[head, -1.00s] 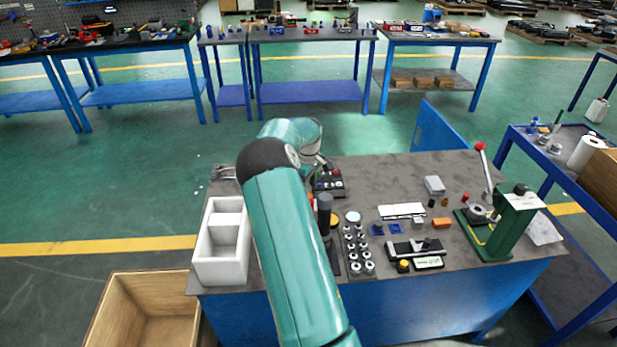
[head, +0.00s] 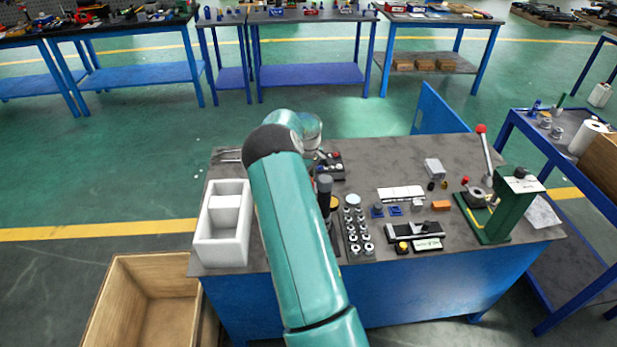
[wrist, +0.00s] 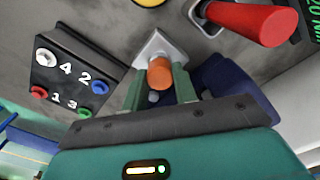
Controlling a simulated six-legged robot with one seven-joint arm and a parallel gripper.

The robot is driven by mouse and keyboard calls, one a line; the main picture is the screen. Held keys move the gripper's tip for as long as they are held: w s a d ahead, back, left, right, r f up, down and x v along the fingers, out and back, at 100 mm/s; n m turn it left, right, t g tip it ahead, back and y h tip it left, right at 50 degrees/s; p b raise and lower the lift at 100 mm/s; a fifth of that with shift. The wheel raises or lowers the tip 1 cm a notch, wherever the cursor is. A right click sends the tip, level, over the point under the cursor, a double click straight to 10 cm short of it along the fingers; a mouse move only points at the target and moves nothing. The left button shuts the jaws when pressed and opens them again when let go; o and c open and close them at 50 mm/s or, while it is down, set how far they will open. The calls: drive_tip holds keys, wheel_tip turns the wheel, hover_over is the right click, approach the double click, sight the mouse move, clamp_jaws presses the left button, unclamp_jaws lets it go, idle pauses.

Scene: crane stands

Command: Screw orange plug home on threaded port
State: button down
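In the wrist view, the orange plug (wrist: 160,73) sits between the tips of my gripper's (wrist: 160,80) two green fingers. The fingers look closed against its sides. The plug's far end is at a light grey block-like fitting (wrist: 153,46), which looks like the threaded port. The threads are hidden, so I cannot tell how deep the plug sits. In the head view, my arm covers the gripper, the plug and the port.
A button box (wrist: 72,78) numbered 1 to 4 stands left of the fitting. A red cylinder (wrist: 252,20) is at upper right, and a dark blue part (wrist: 232,88) lies close beside the right finger. In the head view, a white bin (head: 222,252) stands left of my arm.

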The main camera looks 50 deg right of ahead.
drive_tip(key=m, duration=0.4)
drive_tip(key=shift+m, duration=0.6)
drive_tip(key=m, duration=0.3)
drive_tip(key=shift+m, duration=1.1)
drive_tip(key=m, duration=0.3)
drive_tip(key=shift+m, duration=1.1)
